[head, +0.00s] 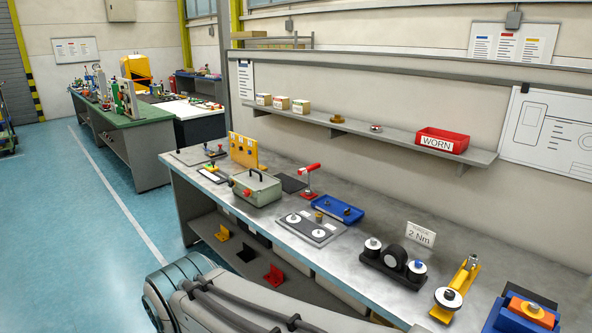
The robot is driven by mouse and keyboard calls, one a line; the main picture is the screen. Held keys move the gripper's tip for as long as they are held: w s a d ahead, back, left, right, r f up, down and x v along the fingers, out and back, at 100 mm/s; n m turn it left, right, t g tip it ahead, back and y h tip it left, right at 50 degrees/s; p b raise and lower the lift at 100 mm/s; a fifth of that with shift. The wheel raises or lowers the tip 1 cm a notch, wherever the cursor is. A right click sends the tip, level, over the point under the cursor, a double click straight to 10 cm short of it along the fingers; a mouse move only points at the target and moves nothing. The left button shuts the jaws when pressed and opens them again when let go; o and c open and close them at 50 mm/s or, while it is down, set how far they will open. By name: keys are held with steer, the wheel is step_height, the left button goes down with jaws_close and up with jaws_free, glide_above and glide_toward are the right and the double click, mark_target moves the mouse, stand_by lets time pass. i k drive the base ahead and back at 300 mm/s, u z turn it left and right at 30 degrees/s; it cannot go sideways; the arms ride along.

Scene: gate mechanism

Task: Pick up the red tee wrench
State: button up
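A tool with a red bar handle (309,168) stands upright towards the back of the grey workbench (390,282), on a small red foot. Its bar sits across a thin grey shaft and slants up to the right. It may be the red tee wrench, but it is too small to be sure. It stands between a dark flat pad (289,183) and a blue tray (338,209). My gripper is outside the picture; only a grey part of my arm shows along the bottom edge.
A grey-green box (255,190) stands left of the red-handled tool. A grey plate with round knobs (311,230) lies in front. A black stand with rollers (392,261) and a "2 Nm" sign (420,234) are farther right. A shelf (345,125) with a red "WORN" bin (442,141) hangs above.

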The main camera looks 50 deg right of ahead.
mark_target(305, 170)
steer(key=z, duration=0.05)
steer(key=i, duration=1.5)
steer(key=z, duration=0.7)
steer(key=i, duration=1.3)
steer(key=z, duration=1.6)
steer(key=i, duration=0.8)
steer(key=z, duration=0.75)
